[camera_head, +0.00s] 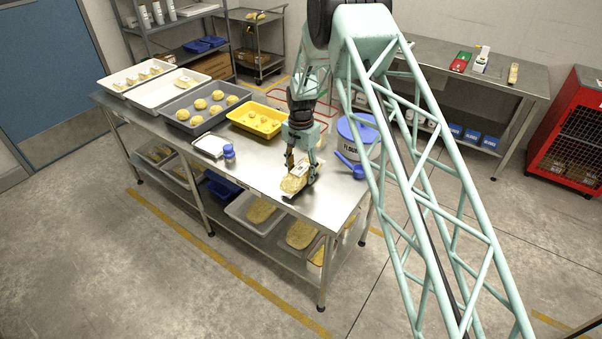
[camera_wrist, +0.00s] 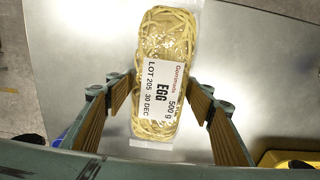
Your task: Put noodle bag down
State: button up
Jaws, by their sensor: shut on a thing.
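The noodle bag (camera_head: 293,184) is a clear pack of yellow noodles with a white label. The wrist view shows the bag (camera_wrist: 165,40) upright in the picture, its label reading EGG, 500 g, LOT 205, 30 DEC. My gripper (camera_head: 301,170) points down over the near right part of the steel table (camera_head: 250,178). In the wrist view my gripper (camera_wrist: 160,82) has one finger on each long side of the bag and is shut on it near its label end. The bag is at or just above the tabletop; I cannot tell whether it touches.
A flour tub (camera_head: 357,134) and a blue scoop (camera_head: 351,167) are close on the right. Bare steel lies left of the bag.

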aim_at(301, 168)
jog(key=shift+f+b, duration=0.5)
jog(key=shift+f, duration=0.1)
jog(key=o, duration=1.2)
jog(key=shift+c, duration=0.2)
jog(key=shift+r, duration=0.2)
jog(key=shift+r+p, duration=0.5)
jog(key=shift+r, duration=0.2)
notch_tip(301, 168, up, 11)
jog(key=shift+r+b, duration=0.2)
jog(key=shift+b, duration=0.1)
jog(key=shift+r, duration=0.1)
